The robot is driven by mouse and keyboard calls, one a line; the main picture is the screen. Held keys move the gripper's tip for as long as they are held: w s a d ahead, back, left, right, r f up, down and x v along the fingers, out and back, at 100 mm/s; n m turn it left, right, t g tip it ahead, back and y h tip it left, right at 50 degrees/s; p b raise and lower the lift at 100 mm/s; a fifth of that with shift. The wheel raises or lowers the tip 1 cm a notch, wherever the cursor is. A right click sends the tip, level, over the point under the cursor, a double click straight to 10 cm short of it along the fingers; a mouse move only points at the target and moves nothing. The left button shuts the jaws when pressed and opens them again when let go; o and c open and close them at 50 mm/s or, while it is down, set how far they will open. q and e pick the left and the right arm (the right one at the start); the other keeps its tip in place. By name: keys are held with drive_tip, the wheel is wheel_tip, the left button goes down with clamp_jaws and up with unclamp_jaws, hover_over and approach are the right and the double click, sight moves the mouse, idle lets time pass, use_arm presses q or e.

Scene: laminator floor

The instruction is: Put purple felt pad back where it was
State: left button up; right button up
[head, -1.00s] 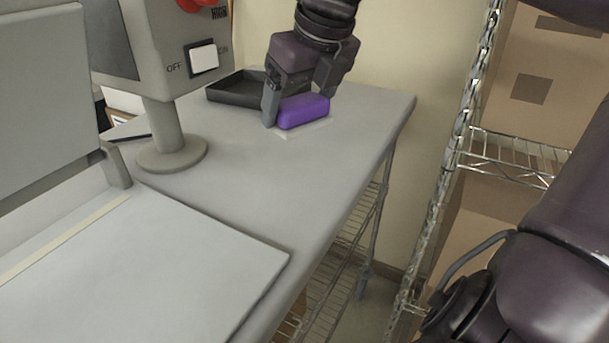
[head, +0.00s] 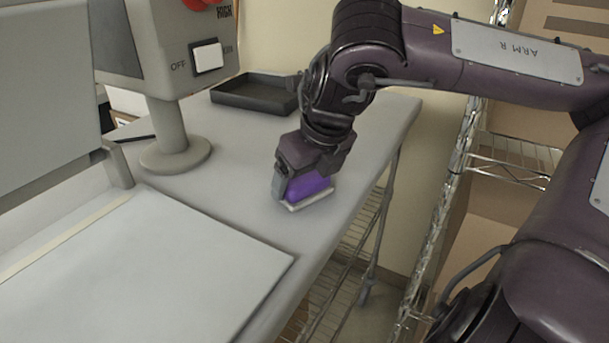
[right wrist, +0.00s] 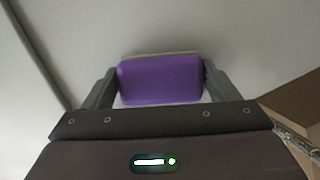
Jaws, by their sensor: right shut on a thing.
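The purple felt pad (head: 308,187) is a rounded purple block with a pale layer along its lower edge. My right gripper (head: 299,188) is shut on it, with a finger on each side. The pad is low over the grey table, near its right edge; I cannot tell whether it touches the surface. In the right wrist view the pad (right wrist: 160,80) sits between both fingers, with a pale strip along its far edge. My left gripper is not in view.
A dark shallow tray (head: 254,94) lies at the back of the table (head: 225,185). The laminator's grey post base (head: 176,156) and a pale flat panel (head: 150,265) are to the left. A wire shelf with boxes (head: 520,120) stands right of the table. Bare table surrounds the pad.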

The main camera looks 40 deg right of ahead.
drive_tip(key=shift+f, duration=0.1)
drive_tip(key=o, duration=0.8)
drive_tip(key=shift+r, duration=0.3)
drive_tip(key=p+v, duration=0.1)
drive_tip(key=v, duration=1)
drive_tip(key=shift+s+a+r, duration=0.1)
drive_tip(key=shift+s+r, duration=0.15)
drive_tip(key=shift+r, duration=0.05)
